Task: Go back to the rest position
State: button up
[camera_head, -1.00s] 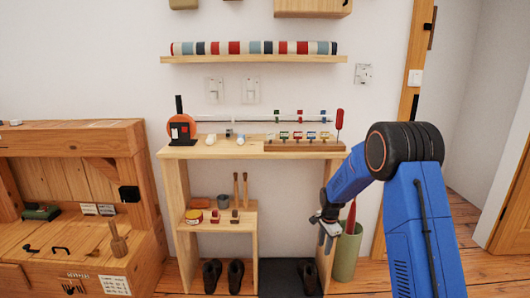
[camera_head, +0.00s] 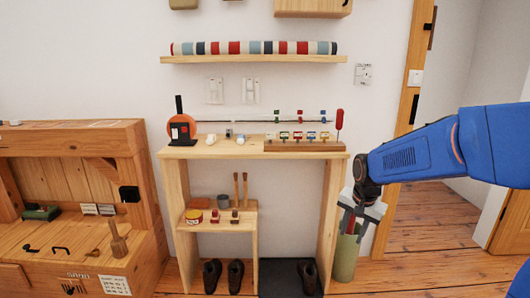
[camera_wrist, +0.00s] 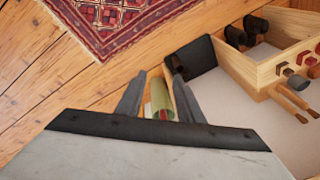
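My gripper (camera_head: 352,222) hangs at the right end of the wooden workbench, in front of the green cylinder bin (camera_head: 346,258). My blue arm reaches in to it from the right edge of the head view. In the wrist view my gripper (camera_wrist: 161,82) points down with its two grey fingers apart and nothing held between them. The bin (camera_wrist: 161,106) shows beyond and between the fingers, partly hidden.
The wooden bench (camera_head: 230,152) carries a rack of coloured clips (camera_head: 304,145) and an orange device (camera_head: 181,130). Dark shoes (camera_head: 235,276) stand beneath. A red patterned rug (camera_wrist: 115,18) lies on the floor. A door frame (camera_head: 398,130) stands behind my arm.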

jog(key=s+r+n+t, duration=0.1)
jog(key=s+n, duration=0.3)
jog(key=s, duration=1.1)
jog(key=s+d+r+n+t, duration=0.1)
jog(key=s+r+n, duration=0.2)
jog(key=s, duration=1.2)
jog(key=shift+r+n, duration=0.15)
jog(key=shift+n, duration=0.25)
